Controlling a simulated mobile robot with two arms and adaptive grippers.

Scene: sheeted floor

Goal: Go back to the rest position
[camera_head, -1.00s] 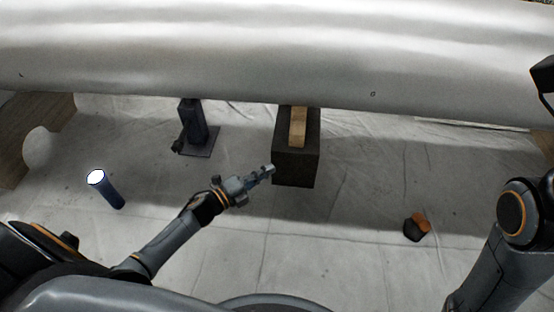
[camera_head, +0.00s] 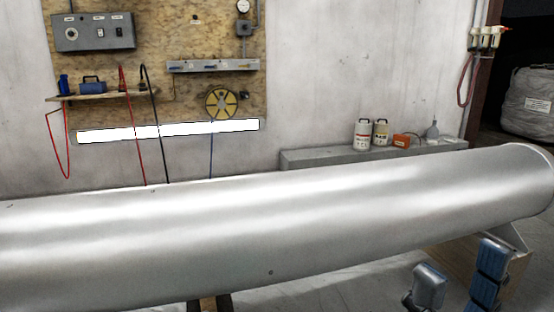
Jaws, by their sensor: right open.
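My right gripper (camera_head: 460,262) shows at the lower right edge of the head view. Its two blue-grey fingers stand apart with nothing between them, and they point up. The gripper is in front of the right end of a long grey metal pipe (camera_head: 250,225). The rest of the right arm is below the picture edge. My left gripper and arm are out of view.
The pipe spans the view and rests at right on a wooden support (camera_head: 455,262). Behind it are a tool board (camera_head: 180,30) and a grey ledge (camera_head: 330,157) holding several containers. A bulk bag (camera_head: 528,100) stands at far right.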

